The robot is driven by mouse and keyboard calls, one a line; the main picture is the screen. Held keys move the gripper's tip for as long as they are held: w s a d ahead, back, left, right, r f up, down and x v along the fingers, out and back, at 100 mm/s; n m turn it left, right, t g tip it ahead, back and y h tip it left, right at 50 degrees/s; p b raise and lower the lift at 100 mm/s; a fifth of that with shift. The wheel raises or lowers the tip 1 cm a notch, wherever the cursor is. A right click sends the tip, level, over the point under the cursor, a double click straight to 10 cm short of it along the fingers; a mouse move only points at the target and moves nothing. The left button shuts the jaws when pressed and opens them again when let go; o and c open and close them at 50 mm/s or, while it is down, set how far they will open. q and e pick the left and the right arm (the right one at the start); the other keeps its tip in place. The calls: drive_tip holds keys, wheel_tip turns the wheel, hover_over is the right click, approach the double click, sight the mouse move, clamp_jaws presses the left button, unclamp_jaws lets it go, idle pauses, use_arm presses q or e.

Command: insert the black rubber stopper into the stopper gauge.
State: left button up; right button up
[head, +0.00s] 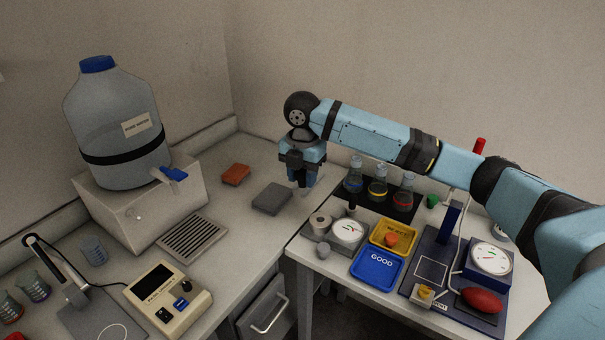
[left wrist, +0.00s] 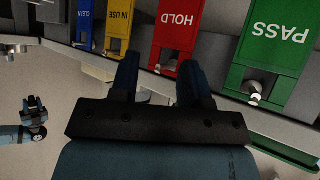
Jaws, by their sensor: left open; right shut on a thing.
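My right gripper (head: 302,181) points down above the far bench, just right of a dark grey pad. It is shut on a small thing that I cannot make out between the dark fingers. I cannot pick out the black rubber stopper for certain. A small station with a white dial (head: 347,231) and a grey round block (head: 320,220) stands right of and nearer than the gripper; it looks like the stopper gauge. My left gripper (left wrist: 158,78) is open and empty in the left wrist view, and it is not in the head view.
A yellow tray (head: 381,248) and a blue GOOD tray (head: 362,276) stand beside the dial station. Several flasks (head: 377,190) stand behind. A blue-based dial device (head: 433,247) with a red bulb is at the right. A grey pad (head: 261,205) lies left of the gripper.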

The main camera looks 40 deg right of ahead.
drive_tip(key=shift+r+p, duration=1)
drive_tip(key=shift+p, duration=0.35)
use_arm(q)
wheel_tip(320, 180, up, 3)
drive_tip(key=shift+r, duration=0.1)
